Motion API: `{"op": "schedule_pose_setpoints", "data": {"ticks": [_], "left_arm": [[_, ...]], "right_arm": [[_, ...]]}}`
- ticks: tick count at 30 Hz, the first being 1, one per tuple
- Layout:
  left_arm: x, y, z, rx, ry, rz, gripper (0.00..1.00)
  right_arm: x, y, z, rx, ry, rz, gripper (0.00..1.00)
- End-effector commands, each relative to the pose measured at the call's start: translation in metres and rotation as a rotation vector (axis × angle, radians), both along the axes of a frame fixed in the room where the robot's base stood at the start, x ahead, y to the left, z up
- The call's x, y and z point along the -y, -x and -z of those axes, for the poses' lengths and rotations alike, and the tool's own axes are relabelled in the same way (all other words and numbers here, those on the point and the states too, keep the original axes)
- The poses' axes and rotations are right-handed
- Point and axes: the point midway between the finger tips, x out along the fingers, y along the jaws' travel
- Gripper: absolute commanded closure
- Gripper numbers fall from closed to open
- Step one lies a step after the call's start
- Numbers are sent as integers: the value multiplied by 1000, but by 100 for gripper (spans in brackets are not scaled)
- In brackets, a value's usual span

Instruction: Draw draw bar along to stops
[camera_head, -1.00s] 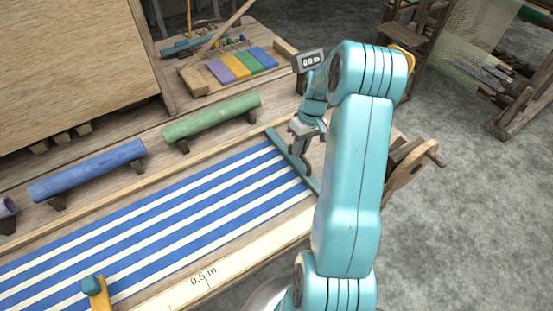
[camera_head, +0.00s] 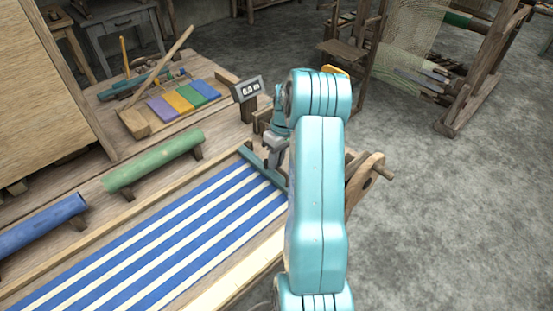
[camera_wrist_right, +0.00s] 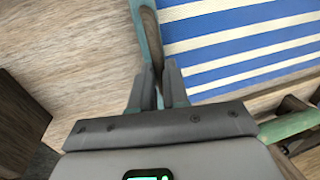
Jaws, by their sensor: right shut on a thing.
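The draw bar, a teal-green bar (camera_head: 250,155), lies across the right end of the blue and white striped cloth (camera_head: 180,235). The striped cloth (camera_wrist_right: 235,45) lies to the right of the bar there. My arm hides the bar's near end in the head view. My left gripper is not in view.
A green roll (camera_head: 152,160) and a blue roll (camera_head: 40,225) lie along the far side. A small display (camera_head: 247,89) stands beyond the bar, its reading too small to trust. A wooden crank (camera_head: 368,170) is at the right end.

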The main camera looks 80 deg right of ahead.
Motion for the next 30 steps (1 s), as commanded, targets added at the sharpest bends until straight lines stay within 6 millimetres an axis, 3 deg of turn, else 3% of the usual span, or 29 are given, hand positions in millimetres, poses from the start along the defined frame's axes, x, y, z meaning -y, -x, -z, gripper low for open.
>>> {"op": "schedule_pose_setpoints", "data": {"ticks": [5, 6, 8, 20, 23, 30], "left_arm": [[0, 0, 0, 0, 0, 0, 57], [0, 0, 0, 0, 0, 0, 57], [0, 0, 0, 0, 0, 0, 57], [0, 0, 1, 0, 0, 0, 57], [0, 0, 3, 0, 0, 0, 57], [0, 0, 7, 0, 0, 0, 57]], "right_arm": [[7, 2, -4, 2, 26, 3, 100], [7, 2, -4, 2, 26, 3, 79], [7, 2, -4, 1, 25, 3, 60], [8, 4, -9, 0, 16, 3, 60], [11, 6, -26, 1, 18, 3, 60], [22, 12, -89, 2, 21, 3, 60]]}}
